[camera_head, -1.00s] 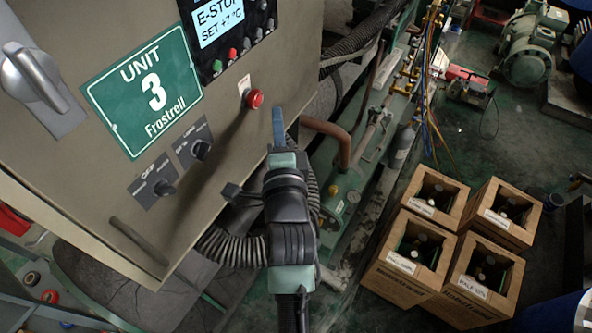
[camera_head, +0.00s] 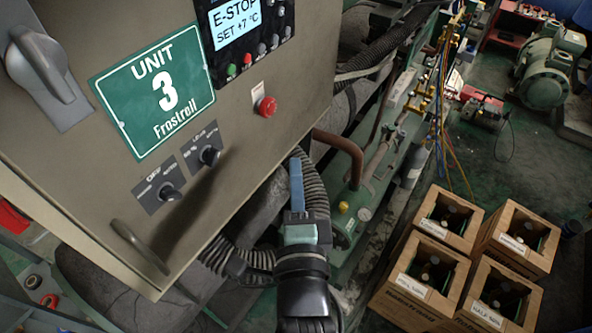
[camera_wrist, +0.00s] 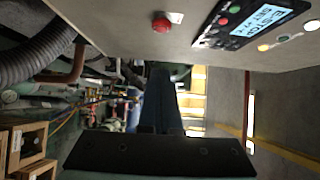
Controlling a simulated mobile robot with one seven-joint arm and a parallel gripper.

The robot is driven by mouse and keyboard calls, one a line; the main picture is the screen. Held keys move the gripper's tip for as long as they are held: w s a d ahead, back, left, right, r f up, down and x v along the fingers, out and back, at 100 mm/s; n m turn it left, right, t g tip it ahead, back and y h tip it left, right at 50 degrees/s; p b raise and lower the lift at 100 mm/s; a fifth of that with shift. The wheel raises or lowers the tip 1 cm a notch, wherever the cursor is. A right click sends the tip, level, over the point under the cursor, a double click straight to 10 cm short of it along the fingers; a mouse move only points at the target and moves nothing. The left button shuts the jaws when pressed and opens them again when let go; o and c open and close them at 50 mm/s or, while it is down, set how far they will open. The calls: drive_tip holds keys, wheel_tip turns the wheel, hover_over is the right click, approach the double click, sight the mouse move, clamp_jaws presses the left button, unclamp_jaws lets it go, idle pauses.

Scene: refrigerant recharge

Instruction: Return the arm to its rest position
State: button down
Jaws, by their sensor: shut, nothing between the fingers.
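My gripper (camera_head: 296,185) shows in the head view at lower centre, with blue fingers pressed together and nothing between them. It is in front of the lower right edge of the grey control cabinet (camera_head: 120,195), apart from the red stop button (camera_head: 267,106). In the wrist view my gripper (camera_wrist: 163,85) points away as a dark shape in the middle. The red button (camera_wrist: 161,23) and the display (camera_wrist: 262,18), reading E-STOP and SET +7 °C, are above it there.
A copper pipe (camera_head: 345,150), black corrugated hoses (camera_head: 312,185) and green pipework (camera_head: 365,190) lie close to my arm. A green motor (camera_head: 545,70) is far right.

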wheel_tip(320, 180, up, 22)
drive_tip(key=w+n+t, duration=0.2)
drive_tip(key=n+t, duration=0.3)
drive_tip(key=n, duration=0.4)
drive_tip(key=s+r+n+t, duration=0.2)
drive_tip(key=s+r+n, duration=0.2)
drive_tip(key=r, duration=0.6)
drive_tip(key=s+r+n+t+h, duration=0.1)
drive_tip(key=s+r+n, duration=0.3)
drive_tip(key=r, duration=0.6)
drive_tip(key=shift+s+r+t, duration=0.35)
drive_tip(key=shift+s+t, duration=0.15)
drive_tip(key=shift+t, duration=0.2)
